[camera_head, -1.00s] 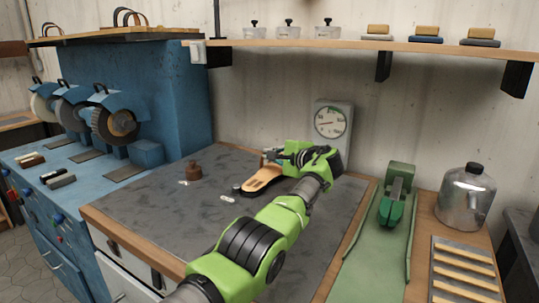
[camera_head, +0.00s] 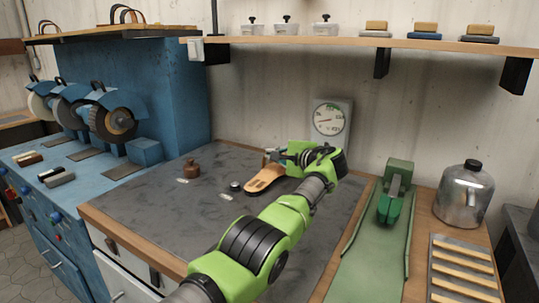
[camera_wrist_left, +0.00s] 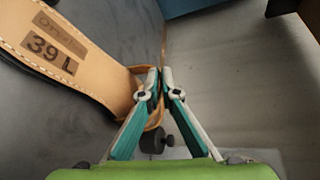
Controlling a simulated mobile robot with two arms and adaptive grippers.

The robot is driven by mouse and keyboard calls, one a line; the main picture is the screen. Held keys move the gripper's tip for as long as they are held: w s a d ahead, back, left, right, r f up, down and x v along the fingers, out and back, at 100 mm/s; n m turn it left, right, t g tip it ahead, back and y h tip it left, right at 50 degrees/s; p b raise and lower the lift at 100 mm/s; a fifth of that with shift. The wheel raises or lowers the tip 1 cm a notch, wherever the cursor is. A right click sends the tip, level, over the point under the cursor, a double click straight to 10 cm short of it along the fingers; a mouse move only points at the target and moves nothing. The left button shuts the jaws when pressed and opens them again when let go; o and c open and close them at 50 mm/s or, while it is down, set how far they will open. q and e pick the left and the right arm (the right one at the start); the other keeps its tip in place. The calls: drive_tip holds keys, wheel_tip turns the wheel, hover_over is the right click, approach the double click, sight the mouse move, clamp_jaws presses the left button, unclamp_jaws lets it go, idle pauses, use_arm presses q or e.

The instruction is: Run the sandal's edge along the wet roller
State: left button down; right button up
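The sandal (camera_head: 264,180) has a tan insole and is above the grey mat, left of my left gripper. In the left wrist view the sandal (camera_wrist_left: 70,55) shows a "39 L" stamp, and its far end is cut off. My left gripper (camera_head: 287,158) is at the sandal's strap end. In the left wrist view its fingertips (camera_wrist_left: 160,72) are nearly together on a tan strap. A small dark puck-like piece (camera_head: 235,186) lies by the sandal's front end; I cannot tell whether it is the wet roller. My right gripper is not in view.
A dial gauge (camera_head: 329,120) is behind my gripper. A green device (camera_head: 394,196) and a metal can (camera_head: 463,195) stand at the right. Blue grinding machines (camera_head: 110,120) are at the left.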

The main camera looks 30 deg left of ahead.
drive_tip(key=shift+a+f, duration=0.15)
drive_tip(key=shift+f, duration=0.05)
use_arm(q)
drive_tip(key=shift+w+r+p, duration=0.1)
drive_tip(key=shift+r+p, duration=0.45)
drive_tip(key=shift+r, duration=0.05)
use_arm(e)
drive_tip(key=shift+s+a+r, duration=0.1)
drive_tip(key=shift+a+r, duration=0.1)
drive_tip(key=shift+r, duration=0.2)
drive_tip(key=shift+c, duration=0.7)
use_arm(q)
drive_tip(key=shift+r+p, duration=0.75)
drive_tip(key=shift+r, duration=0.15)
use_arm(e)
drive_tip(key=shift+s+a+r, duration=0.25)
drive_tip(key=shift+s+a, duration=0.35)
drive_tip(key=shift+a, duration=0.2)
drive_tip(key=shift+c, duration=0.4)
use_arm(q)
wheel_tip(320, 180, up, 6)
drive_tip(key=p, duration=0.5)
drive_tip(key=shift+d, duration=0.15)
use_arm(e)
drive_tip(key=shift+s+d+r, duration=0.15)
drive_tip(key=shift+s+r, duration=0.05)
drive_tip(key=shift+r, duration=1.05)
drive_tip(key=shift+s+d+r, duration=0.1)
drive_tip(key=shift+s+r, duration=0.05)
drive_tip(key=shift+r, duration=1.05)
